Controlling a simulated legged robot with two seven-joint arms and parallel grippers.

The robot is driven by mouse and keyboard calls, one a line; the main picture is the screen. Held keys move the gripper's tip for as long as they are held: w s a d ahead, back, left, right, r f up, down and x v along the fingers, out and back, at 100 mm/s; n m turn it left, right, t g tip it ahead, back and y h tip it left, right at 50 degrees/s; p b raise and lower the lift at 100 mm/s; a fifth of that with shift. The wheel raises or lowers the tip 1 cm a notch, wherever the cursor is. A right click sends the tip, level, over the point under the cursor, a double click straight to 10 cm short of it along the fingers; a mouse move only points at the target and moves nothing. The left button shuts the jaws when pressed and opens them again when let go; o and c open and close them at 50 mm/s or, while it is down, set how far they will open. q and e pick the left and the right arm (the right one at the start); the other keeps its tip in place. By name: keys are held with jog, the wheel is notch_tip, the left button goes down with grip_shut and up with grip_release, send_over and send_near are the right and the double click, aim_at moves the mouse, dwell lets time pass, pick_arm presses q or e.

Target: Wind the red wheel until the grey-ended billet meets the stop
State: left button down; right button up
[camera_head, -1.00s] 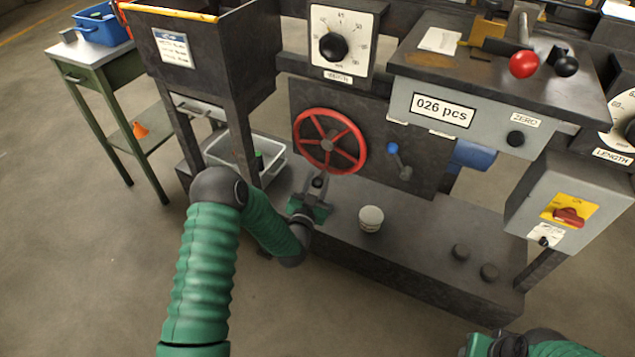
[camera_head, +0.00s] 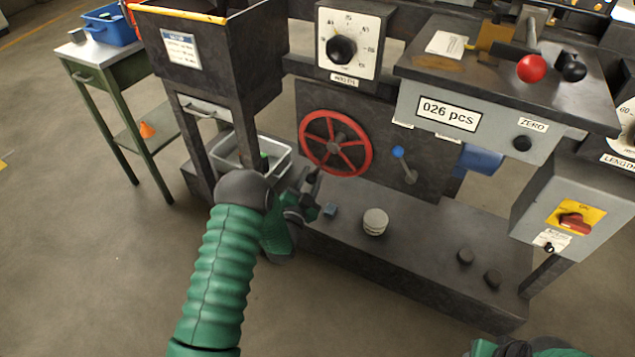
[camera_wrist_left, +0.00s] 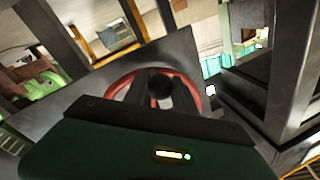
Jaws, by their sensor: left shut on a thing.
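The red wheel (camera_head: 366,151) stands upright on the dark front panel of the machine, with several spokes and a dark hub. My left gripper (camera_head: 311,180) is at the wheel's lower left rim and shut on it; the exact contact is small and partly hidden. In the left wrist view, the red wheel (camera_wrist_left: 196,84) shows behind the dark fingers of my left gripper (camera_wrist_left: 160,90). Part of my right arm shows at the bottom edge of the head view; its fingertips are not shown. I cannot make out the grey-ended billet or the stop.
A blue-knobbed lever (camera_head: 403,160) is just right of the wheel. A pale round pot (camera_head: 375,222) and a small blue block (camera_head: 330,209) sit on the ledge below. A grey tray (camera_head: 278,168) is left of the wheel. A red power switch (camera_head: 574,223) is at right.

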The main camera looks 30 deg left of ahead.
pick_arm(q)
jog(key=shift+a+r+m+t, duration=0.15)
jog(key=shift+a+r+m, duration=0.35)
jog(key=shift+a+m, duration=0.4)
jog(key=shift+a+r+m+t, duration=0.15)
jog(key=shift+a+r+m, duration=0.4)
jog(key=shift+m, duration=0.55)
jog(key=shift+a, duration=0.1)
jog(key=c, duration=1)
grip_release()
jog(key=shift+c, duration=0.2)
jog(key=s+d+f, duration=0.2)
jog(key=s, duration=1.4)
jog(key=shift+s+f, duration=0.2)
jog(key=shift+s, duration=0.05)
